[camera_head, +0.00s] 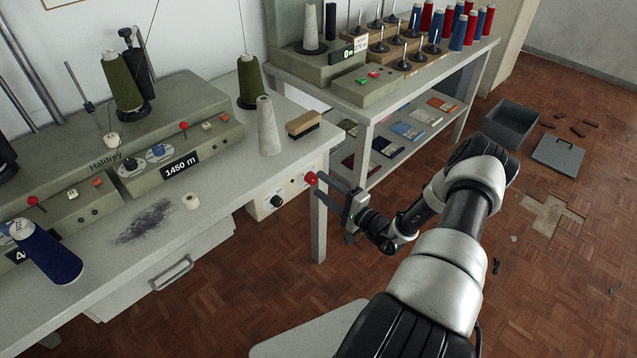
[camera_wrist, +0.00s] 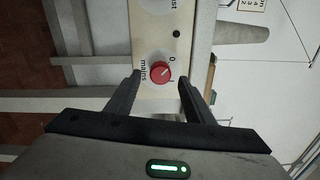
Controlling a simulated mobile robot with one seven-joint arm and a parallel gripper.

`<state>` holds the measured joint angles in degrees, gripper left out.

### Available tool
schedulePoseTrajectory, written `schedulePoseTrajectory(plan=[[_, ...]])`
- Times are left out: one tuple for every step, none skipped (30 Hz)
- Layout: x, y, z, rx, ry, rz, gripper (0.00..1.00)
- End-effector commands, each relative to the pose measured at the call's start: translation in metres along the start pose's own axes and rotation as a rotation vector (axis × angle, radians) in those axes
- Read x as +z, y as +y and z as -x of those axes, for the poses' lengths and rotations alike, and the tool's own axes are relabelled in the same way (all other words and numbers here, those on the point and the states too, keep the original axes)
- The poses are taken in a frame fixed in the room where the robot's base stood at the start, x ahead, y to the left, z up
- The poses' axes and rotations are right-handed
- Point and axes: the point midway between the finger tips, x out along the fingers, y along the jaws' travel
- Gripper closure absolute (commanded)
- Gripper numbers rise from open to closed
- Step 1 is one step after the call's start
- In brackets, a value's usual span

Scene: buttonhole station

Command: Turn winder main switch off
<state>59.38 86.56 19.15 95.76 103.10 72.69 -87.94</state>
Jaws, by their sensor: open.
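The winder main switch is a red round knob (camera_wrist: 160,72) on a cream panel (camera_wrist: 150,22), labelled "mains" with marks 0 and I beside it. A pale pointer line shows on the knob, but I cannot tell for sure which mark it points at. In the head view the red knob (camera_head: 311,178) is at the right end of the bench's front panel. My gripper (camera_wrist: 160,78) is open, with one finger on either side of the knob in the wrist picture; contact cannot be told. In the head view my gripper (camera_head: 333,192) is right beside the panel end.
A black knob (camera_head: 277,201) is on the same panel, left of the red one. The winder bench (camera_head: 225,170) holds thread cones and a brush (camera_head: 304,124). A shelf table (camera_head: 408,95) stands behind my gripper. A grey crate (camera_head: 511,124) is on the floor at right.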

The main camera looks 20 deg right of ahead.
Motion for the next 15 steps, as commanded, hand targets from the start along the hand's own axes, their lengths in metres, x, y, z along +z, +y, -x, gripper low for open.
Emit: schedulePoseTrajectory(plan=[[-0.001, -0.001, 0.013, 0.002, 0.004, 0.000, 0.52], [-0.001, -0.001, 0.020, 0.003, 0.004, -0.001, 0.52], [-0.001, -0.002, 0.030, 0.001, 0.005, 0.000, 0.52], [-0.001, -0.001, 0.038, 0.002, 0.004, 0.000, 0.52], [-0.001, -0.001, 0.045, 0.003, 0.005, 0.000, 0.52], [-0.001, -0.001, 0.056, 0.001, 0.004, 0.000, 0.52], [-0.001, -0.001, 0.063, 0.001, 0.004, 0.000, 0.52], [-0.002, -0.001, 0.071, 0.002, 0.005, 0.001, 0.52], [-0.001, -0.001, 0.080, 0.002, 0.004, 0.001, 0.52], [-0.001, -0.001, 0.087, 0.001, 0.005, 0.000, 0.52], [-0.001, -0.001, 0.094, 0.002, 0.004, 0.000, 0.52], [-0.001, -0.001, 0.102, 0.002, 0.004, 0.000, 0.52], [-0.001, -0.001, 0.108, 0.001, 0.004, 0.001, 0.52], [-0.001, -0.001, 0.114, 0.001, 0.003, 0.001, 0.52], [-0.001, -0.001, 0.121, 0.001, 0.003, 0.000, 0.52]])
